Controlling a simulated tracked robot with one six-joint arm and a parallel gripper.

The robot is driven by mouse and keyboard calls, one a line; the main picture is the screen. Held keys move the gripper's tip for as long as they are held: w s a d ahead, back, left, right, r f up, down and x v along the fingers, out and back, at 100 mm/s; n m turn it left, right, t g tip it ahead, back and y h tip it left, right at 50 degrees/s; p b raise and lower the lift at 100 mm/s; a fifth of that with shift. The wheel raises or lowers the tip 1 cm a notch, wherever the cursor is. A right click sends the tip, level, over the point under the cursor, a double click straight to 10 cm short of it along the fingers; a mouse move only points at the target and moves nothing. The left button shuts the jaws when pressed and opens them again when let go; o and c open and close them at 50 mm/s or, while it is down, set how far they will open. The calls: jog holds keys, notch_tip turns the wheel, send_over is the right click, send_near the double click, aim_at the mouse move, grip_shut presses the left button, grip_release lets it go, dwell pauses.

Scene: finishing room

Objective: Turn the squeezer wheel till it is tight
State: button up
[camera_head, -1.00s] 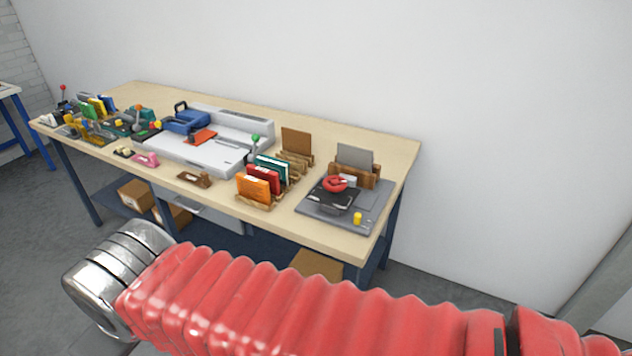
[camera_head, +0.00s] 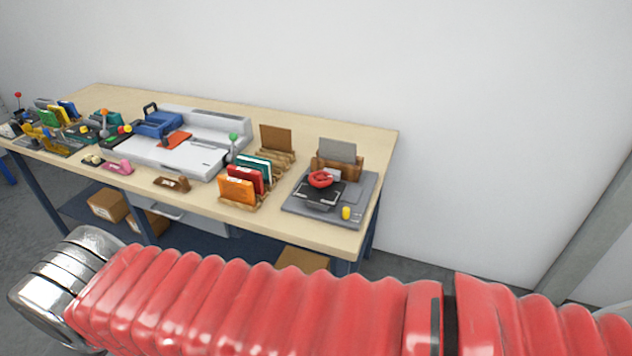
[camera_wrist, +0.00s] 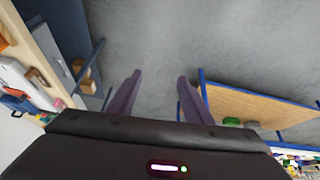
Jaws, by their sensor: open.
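The squeezer wheel is most likely the red round wheel (camera_head: 320,179) on a black plate, on the grey press base (camera_head: 357,207) at the right end of the long workbench. How tight it is cannot be told. My gripper (camera_wrist: 155,80) shows only in the wrist view. Its two dark fingers are apart with nothing between them, over grey floor. It is well away from the wheel, which the wrist view does not show. In the head view my red-sleeved arm crosses the foreground, and the gripper is out of frame.
Orange, red and teal booklets stand in wooden racks (camera_head: 243,203) left of the press base. A yellow knob (camera_head: 346,213) sits at its front corner. A white machine (camera_head: 165,155) and several small tools fill the bench's left. A second wooden-topped table (camera_wrist: 245,105) shows in the wrist view.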

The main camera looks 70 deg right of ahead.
jog(key=o, duration=0.7)
jog(key=d+f+g+h, duration=0.1)
jog(key=d, duration=0.3)
jog(key=s+d+f+g+h, duration=0.1)
jog(key=d+f+g, duration=0.1)
jog(key=d, duration=0.2)
jog(key=d+f+n+g+h, duration=0.1)
jog(key=d+f+h, duration=0.1)
jog(key=d, duration=0.3)
jog(key=shift+s+g, duration=0.25)
jog(key=shift+g, duration=0.15)
jog(key=shift+o, duration=0.2)
jog(key=n+g+h, duration=0.9)
jog(key=n+h, duration=0.3)
send_near(312, 184)
jog(key=shift+v, duration=1.05)
jog(key=shift+r+m, duration=0.15)
jog(key=shift+m, duration=0.15)
jog(key=x, duration=1.3)
jog(key=shift+s+d, duration=0.25)
jog(key=shift+d, duration=0.1)
jog(key=c, duration=1)
